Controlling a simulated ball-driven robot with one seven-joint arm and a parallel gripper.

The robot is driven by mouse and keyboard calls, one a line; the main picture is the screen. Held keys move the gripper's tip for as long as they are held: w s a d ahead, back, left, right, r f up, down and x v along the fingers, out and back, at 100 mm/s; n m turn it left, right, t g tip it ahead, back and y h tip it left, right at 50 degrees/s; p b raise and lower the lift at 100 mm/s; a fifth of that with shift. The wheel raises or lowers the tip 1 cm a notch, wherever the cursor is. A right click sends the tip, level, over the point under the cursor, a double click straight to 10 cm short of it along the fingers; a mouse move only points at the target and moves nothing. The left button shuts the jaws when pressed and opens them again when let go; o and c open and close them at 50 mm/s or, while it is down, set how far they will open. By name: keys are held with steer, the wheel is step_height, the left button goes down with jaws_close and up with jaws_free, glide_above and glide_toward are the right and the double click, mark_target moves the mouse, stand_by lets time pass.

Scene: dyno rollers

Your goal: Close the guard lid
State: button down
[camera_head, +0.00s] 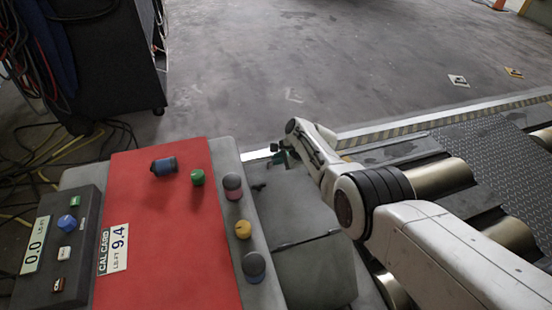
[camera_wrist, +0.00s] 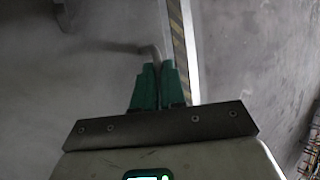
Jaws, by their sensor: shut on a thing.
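A grey panel that looks like the guard lid (camera_head: 316,275) lies between the red-topped console and the rollers in the head view. A dark seam crosses the grey surface, and I cannot tell how far open the lid is. My gripper (camera_head: 282,156) is at the far end of this grey part, low beside the console's far corner. In the wrist view my gripper (camera_wrist: 160,72) has its green fingers together on a thin bent grey bar, the handle (camera_wrist: 143,48). The fingers hide the gripped end. How the handle joins the lid is not clear.
The red console top (camera_head: 165,240) carries a blue-grey cylinder (camera_head: 164,166), a green knob (camera_head: 198,177) and several coloured caps along its grey edge. Metal rollers (camera_head: 440,178) and a tread plate (camera_head: 495,150) lie right.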

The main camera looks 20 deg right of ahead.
steer(key=shift+s+f, duration=0.55)
steer(key=shift+f, duration=0.15)
steer(key=c, duration=1.3)
jaws_free()
steer(key=shift+d, duration=0.1)
steer(key=shift+o, duration=0.4)
steer(key=shift+w+r, duration=0.1)
steer(key=shift+r, duration=0.05)
steer(key=shift+w+r, duration=0.1)
steer(key=shift+r, duration=0.15)
steer(key=shift+d+r+p, duration=0.1)
steer(key=shift+r+p, duration=0.4)
steer(key=shift+p, duration=0.35)
steer(key=r+p, duration=0.1)
steer(key=p, duration=0.1)
steer(key=s+d+r+p, duration=0.1)
steer(key=r, duration=0.1)
steer(key=r+p, duration=0.1)
steer(key=p, duration=0.1)
steer(key=shift+s+d+r+p, duration=0.2)
steer(key=shift+d+r+p, duration=0.05)
steer(key=shift+d+p, duration=0.1)
steer(key=s+d+r+p, duration=0.2)
steer(key=s+r+p, duration=0.1)
steer(key=s+p, duration=0.1)
steer(key=shift+r+p, duration=0.4)
steer(key=shift+p, duration=0.25)
